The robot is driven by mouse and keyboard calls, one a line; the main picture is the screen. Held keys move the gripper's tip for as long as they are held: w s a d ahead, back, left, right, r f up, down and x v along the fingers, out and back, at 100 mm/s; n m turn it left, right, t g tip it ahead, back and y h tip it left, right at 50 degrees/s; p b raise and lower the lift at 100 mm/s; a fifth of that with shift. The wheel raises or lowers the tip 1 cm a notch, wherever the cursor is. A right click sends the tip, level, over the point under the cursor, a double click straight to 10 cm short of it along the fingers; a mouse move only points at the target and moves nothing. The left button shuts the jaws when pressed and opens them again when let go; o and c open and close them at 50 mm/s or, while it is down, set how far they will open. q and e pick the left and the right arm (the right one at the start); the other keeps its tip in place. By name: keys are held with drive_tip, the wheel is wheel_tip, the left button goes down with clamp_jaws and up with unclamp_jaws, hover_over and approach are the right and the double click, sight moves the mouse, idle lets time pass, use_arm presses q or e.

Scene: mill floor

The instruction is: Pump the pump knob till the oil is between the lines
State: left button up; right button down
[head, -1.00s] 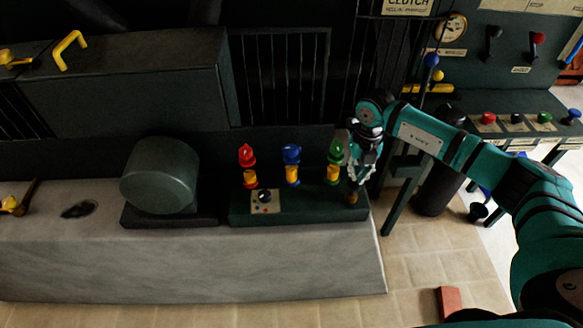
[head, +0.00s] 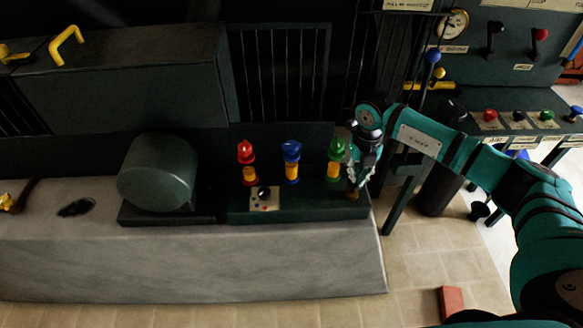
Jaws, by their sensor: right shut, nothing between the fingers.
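A small brownish knob (head: 352,196) shows at the right end of a dark green base on the stone ledge; I take it for the pump knob. My right gripper (head: 357,184) is shut and empty, pointing down just above or against it; I cannot tell if they touch. Left of it stand oilers with amber glass: green-capped (head: 335,171), blue-capped (head: 291,171) and red-capped (head: 250,175). The level lines are too small to read. A small plate with coloured dots (head: 264,203) sits in front. My left gripper is out of view.
A large dark drum-shaped housing (head: 157,173) stands to the left on the ledge (head: 190,260). At the right are a control panel with levers (head: 497,40) and a row of buttons (head: 490,115). A red brick-like block (head: 452,302) lies on the tiled floor.

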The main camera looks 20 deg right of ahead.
drive_tip(key=shift+f+b, duration=0.85)
drive_tip(key=shift+f, duration=0.45)
drive_tip(key=shift+r, duration=0.25)
drive_tip(key=shift+r+p, duration=1.7)
drive_tip(key=shift+r, duration=0.5)
drive_tip(key=shift+f, duration=0.15)
